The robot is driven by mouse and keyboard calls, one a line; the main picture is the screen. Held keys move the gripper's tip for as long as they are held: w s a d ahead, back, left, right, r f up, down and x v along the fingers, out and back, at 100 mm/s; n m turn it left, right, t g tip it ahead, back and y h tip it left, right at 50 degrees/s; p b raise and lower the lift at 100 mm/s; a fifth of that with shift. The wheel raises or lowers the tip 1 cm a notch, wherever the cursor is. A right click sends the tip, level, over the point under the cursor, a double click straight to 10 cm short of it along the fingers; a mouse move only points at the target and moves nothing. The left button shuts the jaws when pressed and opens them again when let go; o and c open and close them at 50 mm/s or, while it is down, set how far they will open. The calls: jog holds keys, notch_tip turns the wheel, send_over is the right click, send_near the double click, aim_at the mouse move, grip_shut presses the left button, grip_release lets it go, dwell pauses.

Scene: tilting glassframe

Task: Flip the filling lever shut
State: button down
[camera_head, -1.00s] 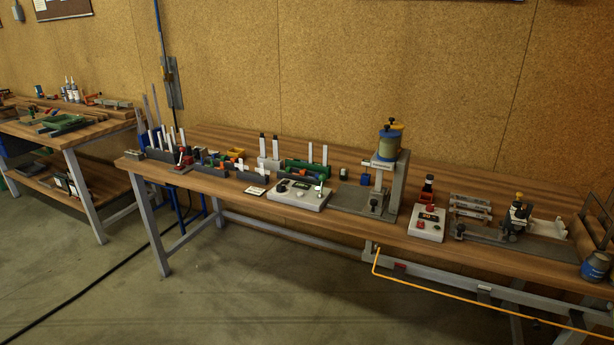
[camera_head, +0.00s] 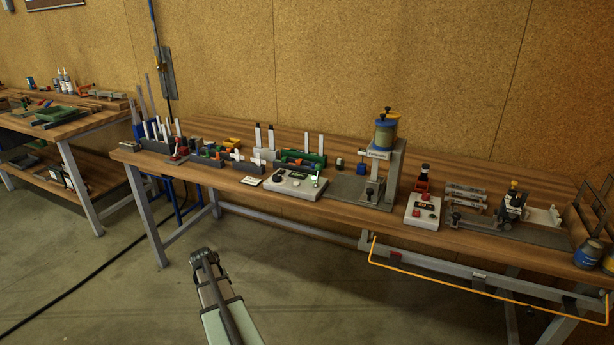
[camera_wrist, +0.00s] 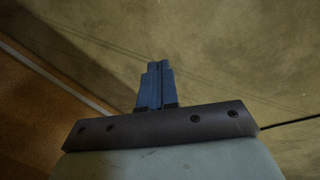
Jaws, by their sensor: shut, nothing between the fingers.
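The filling station (camera_head: 394,165) stands on the long workbench in the head view, right of the middle. A blue and yellow container (camera_head: 385,134) with a dark knob sits on top of its upright. The filling lever is too small to tell apart there, so its position cannot be read. My gripper shows in the wrist view (camera_wrist: 158,66), its blue fingers shut together and empty, over the concrete floor. In the head view my arm rises from the bottom, in front of the bench and well apart from the station.
The workbench (camera_head: 330,211) also carries a white control box (camera_head: 295,186) left of the station and another box (camera_head: 422,212) with red parts on the right. An orange rail (camera_head: 440,281) runs below the front edge.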

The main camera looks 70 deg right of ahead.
jog(key=w+d+r+g+h, duration=0.1)
jog(key=d+r, duration=0.5)
jog(key=d, duration=0.3)
jog(key=w+d+r+h, duration=0.1)
jog(key=d+r+h, duration=0.1)
jog(key=d+r, duration=0.6)
jog(key=s+d+r+g+h, duration=0.1)
jog(key=d+r+g+h, duration=0.3)
jog(key=d+r, duration=1.5)
jog(key=n+g+y, duration=0.1)
jog(key=g+y, duration=0.1)
jog(key=g, duration=0.4)
send_near(318, 174)
jog(key=s+d, duration=0.3)
jog(key=s, duration=0.1)
jog(key=shift+d, duration=0.25)
